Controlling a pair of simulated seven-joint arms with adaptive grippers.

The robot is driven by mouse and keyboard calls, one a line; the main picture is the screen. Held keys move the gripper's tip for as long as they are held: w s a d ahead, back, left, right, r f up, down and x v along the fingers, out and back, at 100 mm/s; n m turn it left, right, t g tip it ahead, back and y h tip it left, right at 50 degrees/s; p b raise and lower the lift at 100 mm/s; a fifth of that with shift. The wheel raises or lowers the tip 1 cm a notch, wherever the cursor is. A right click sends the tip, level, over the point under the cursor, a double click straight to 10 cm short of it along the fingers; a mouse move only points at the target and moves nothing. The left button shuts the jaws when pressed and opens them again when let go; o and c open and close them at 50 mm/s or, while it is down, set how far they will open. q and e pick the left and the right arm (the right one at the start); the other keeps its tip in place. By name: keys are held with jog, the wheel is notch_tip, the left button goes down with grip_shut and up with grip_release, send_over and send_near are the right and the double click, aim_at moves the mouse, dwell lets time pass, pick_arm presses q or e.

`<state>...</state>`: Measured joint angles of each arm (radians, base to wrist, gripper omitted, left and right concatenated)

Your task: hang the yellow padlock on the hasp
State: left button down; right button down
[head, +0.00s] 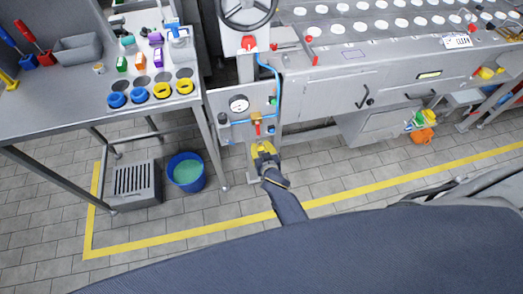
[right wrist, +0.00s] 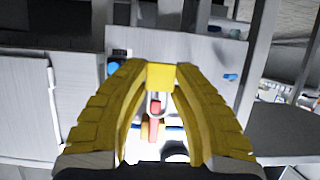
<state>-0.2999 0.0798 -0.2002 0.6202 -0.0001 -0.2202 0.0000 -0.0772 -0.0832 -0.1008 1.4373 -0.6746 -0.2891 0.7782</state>
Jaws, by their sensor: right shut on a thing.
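My right gripper (head: 264,148) reaches up to the grey panel below the handwheel, and its yellow fingers also fill the right wrist view (right wrist: 160,80). It is shut on the yellow padlock (right wrist: 161,76), whose square body sits between the fingertips. The padlock's grey shackle (right wrist: 149,104) points toward a red piece (right wrist: 155,118), apparently the hasp, also seen in the head view (head: 257,127). Shackle and red piece overlap in the picture; I cannot tell whether they are linked. In the head view the padlock is not distinct from the yellow fingers. My left gripper is not in view.
A pressure gauge (head: 239,104) and blue pipe (head: 277,85) are close to the red piece. A workbench (head: 60,115) with coloured items stands at the left. A blue bucket (head: 186,172) and a grey crate (head: 136,184) stand on the floor. The floor right of the gripper is clear.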

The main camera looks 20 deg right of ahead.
jog(key=shift+w+f, duration=0.1)
jog(key=shift+w, duration=1)
jog(key=shift+w+d+f, duration=0.1)
jog(key=shift+w+f, duration=0.2)
jog(key=shift+w, duration=0.2)
jog(key=shift+w+f, duration=0.1)
jog(key=c, duration=1.1)
grip_release()
jog(key=v, duration=1.2)
